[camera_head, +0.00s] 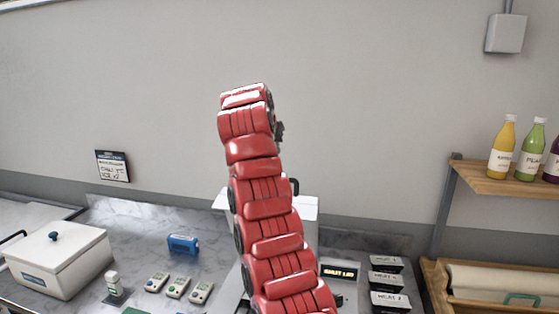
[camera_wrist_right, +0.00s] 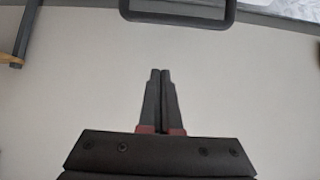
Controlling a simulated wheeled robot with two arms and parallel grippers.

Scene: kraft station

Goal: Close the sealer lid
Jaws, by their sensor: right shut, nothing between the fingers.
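The white sealer (camera_head: 308,212) stands on the counter in the middle of the head view, mostly hidden behind my raised red right arm. A dark handle part (camera_head: 294,187) shows at its top edge; I cannot tell the lid's angle. In the right wrist view a dark, rounded handle frame (camera_wrist_right: 178,12) crosses the top edge. My right gripper (camera_wrist_right: 160,72) is shut and empty, its fingertips apart from that handle in the picture. In the head view the right gripper is hidden by the arm. My left gripper is in neither view.
A white lidded box (camera_head: 62,262) and a blue device (camera_head: 183,244) stand left. Several small button units (camera_head: 176,287) lie left of the arm. Black labelled boxes (camera_head: 388,282) stand right. A wooden shelf (camera_head: 500,180) holds bottles at the far right.

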